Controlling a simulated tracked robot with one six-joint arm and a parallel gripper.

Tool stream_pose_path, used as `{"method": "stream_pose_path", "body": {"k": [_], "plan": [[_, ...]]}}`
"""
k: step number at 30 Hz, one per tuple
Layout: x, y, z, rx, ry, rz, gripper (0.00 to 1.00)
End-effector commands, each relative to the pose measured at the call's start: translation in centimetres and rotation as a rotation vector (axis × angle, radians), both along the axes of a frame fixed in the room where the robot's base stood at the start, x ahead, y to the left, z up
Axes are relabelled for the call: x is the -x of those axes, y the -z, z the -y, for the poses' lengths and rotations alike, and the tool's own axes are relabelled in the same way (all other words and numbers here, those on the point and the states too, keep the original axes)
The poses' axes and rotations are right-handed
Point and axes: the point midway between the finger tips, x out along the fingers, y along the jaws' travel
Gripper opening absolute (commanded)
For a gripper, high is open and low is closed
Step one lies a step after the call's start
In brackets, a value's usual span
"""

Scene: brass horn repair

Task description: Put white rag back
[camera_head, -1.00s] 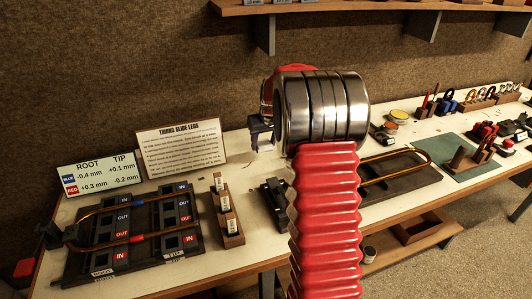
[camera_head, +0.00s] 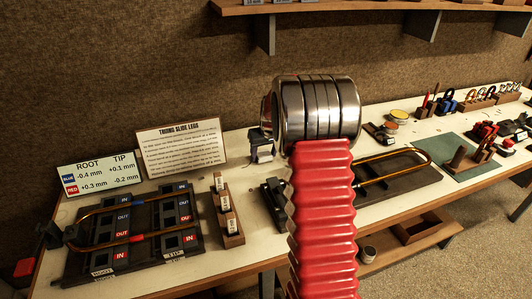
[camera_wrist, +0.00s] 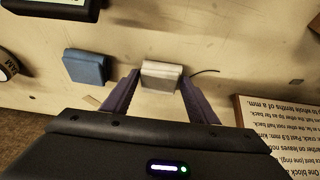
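The white rag (camera_wrist: 161,75) is a small pale folded block on the light bench top in the wrist view. It appears between the two dark purple finger tips of my gripper (camera_wrist: 159,80). The fingers are apart, with a thin gap visible at the rag's left side; contact on the right is hard to judge. A pale patch there may be the rag.
A blue folded block (camera_wrist: 86,68) lies left of the white rag in the wrist view. A printed sign (camera_wrist: 275,130) is close at the right. In the head view, a slide fixture (camera_head: 135,235) and a small labelled block rack (camera_head: 227,212) stand in front. A wall shelf (camera_head: 350,6) hangs above.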

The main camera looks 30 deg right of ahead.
Motion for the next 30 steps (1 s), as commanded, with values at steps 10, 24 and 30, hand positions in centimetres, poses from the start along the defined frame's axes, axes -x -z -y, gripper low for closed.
{"method": "stream_pose_path", "body": {"k": [10,24,30], "plan": [[0.0,0.0,0.0,0.0,0.0,0.0,0.66],[1.2,-3.3,-0.2,0.001,0.001,0.003,0.66],[2.5,-6.4,-0.5,0.001,0.002,0.004,0.66]]}}
